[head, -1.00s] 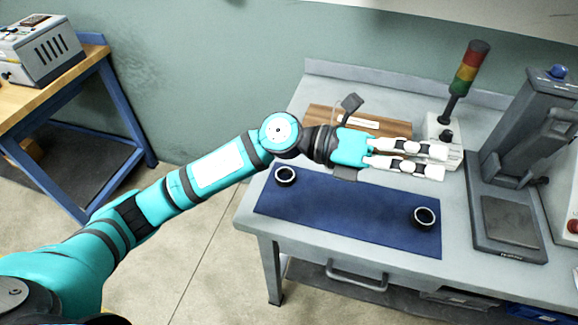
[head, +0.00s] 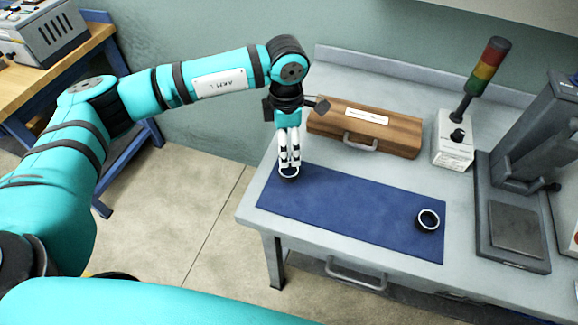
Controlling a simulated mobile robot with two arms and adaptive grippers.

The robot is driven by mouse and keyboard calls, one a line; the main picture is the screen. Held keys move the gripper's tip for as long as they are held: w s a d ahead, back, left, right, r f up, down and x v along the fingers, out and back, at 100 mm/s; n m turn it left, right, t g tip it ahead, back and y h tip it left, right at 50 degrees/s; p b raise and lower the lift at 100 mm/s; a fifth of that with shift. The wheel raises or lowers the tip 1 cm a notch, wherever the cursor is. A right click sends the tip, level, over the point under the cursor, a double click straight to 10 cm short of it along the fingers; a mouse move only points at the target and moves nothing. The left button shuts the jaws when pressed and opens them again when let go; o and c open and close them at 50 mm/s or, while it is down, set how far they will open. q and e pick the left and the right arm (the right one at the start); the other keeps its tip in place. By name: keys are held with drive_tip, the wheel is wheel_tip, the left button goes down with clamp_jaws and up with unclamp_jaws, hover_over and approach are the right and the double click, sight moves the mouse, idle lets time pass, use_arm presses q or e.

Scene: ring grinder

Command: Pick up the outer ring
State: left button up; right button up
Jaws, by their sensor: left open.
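Two dark rings with light inner rims are on the blue mat (head: 350,208). One ring (head: 428,219) lies at the mat's right end, in plain view and clear of my arm. The other ring (head: 289,172) is at the mat's left end, mostly hidden by my left gripper (head: 289,167). The left gripper points straight down over that left ring, fingers open, with its tips at or just above it. I cannot tell whether the fingers touch the ring. Which ring is the outer one cannot be told from this view. My right gripper is not in view.
A wooden case (head: 366,132) with a handle lies behind the mat. A signal light tower (head: 484,78) on a white box and a dark press (head: 522,190) stand to the right. The grey table (head: 345,262) is clear around the mat.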

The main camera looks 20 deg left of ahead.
use_arm(q)
drive_tip(key=p, duration=0.1)
hover_over(288, 175)
wheel_tip(288, 175, down, 4)
drive_tip(key=shift+a+f, duration=0.1)
drive_tip(key=shift+f, duration=0.15)
wheel_tip(288, 175, down, 5)
drive_tip(key=p, duration=0.2)
drive_tip(key=shift+p, duration=0.4)
drive_tip(key=shift+f, duration=0.2)
drive_tip(key=c, duration=1.4)
